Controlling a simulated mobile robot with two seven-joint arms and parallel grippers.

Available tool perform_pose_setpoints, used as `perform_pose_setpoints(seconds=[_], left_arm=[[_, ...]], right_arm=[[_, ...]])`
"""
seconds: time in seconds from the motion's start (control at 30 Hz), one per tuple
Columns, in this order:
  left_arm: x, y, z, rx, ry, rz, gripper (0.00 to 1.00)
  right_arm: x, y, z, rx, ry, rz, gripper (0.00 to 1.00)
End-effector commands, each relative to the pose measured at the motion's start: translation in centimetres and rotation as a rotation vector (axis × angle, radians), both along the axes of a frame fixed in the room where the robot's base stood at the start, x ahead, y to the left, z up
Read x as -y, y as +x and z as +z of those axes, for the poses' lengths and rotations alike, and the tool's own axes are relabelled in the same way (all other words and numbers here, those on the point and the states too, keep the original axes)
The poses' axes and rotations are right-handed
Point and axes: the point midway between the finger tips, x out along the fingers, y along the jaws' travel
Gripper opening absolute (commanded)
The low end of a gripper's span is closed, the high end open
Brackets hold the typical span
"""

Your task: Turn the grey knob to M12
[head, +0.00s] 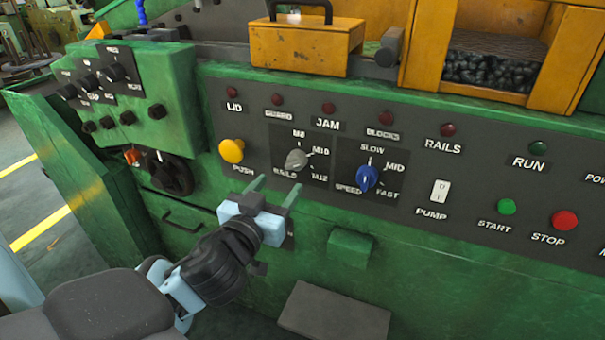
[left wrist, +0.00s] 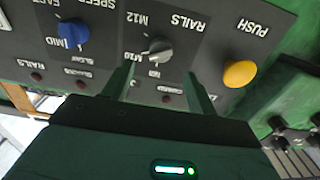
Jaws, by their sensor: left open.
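The grey knob (head: 296,159) is on the dark panel, ringed by the labels M8, M10 and M12 and one more at lower left. It also shows in the left wrist view (left wrist: 160,49), turned upside down. Its pointer seems to face the M10 side, but it is too small to be sure. The M12 label (head: 319,178) is at the knob's lower right. My left gripper (head: 276,188) is open and empty, its two fingers reaching toward the panel just below the knob and apart from it. In the left wrist view the knob appears between and beyond the fingertips. My right gripper is not in view.
A blue speed knob (head: 367,177) is close on the right and a yellow push button (head: 232,150) on the left. A pump switch (head: 440,191), green start (head: 506,207) and red stop (head: 565,220) buttons are further right. A green block (head: 349,247) sticks out below the panel.

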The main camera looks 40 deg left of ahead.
Motion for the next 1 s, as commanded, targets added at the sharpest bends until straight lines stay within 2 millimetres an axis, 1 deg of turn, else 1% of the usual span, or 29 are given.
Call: perform_pose_setpoints(seconds=[0.17, 0.27, 0.5, 0.7, 0.8, 1.0], left_arm=[[-0.1, 0.6, 0.1, 0.001, 0.002, 0.0, 0.58], [-0.4, 1.7, 0.2, 0.001, 0.002, -0.001, 0.58], [-1.3, 5.1, 0.2, 0.0, 0.004, 0.001, 0.58], [-1.7, 7.0, 0.1, -0.001, 0.002, -0.001, 0.58], [-1.8, 7.5, 0.0, -0.002, 0.001, -0.001, 0.58], [-1.8, 7.6, -0.1, -0.003, 0.0, -0.002, 0.58]], right_arm=[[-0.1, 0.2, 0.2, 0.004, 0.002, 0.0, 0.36], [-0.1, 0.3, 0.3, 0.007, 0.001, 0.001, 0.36], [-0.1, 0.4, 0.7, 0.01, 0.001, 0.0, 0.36], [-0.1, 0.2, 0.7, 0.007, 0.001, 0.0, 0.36], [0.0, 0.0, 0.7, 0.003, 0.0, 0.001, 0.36], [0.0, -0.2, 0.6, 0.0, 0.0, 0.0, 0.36]])
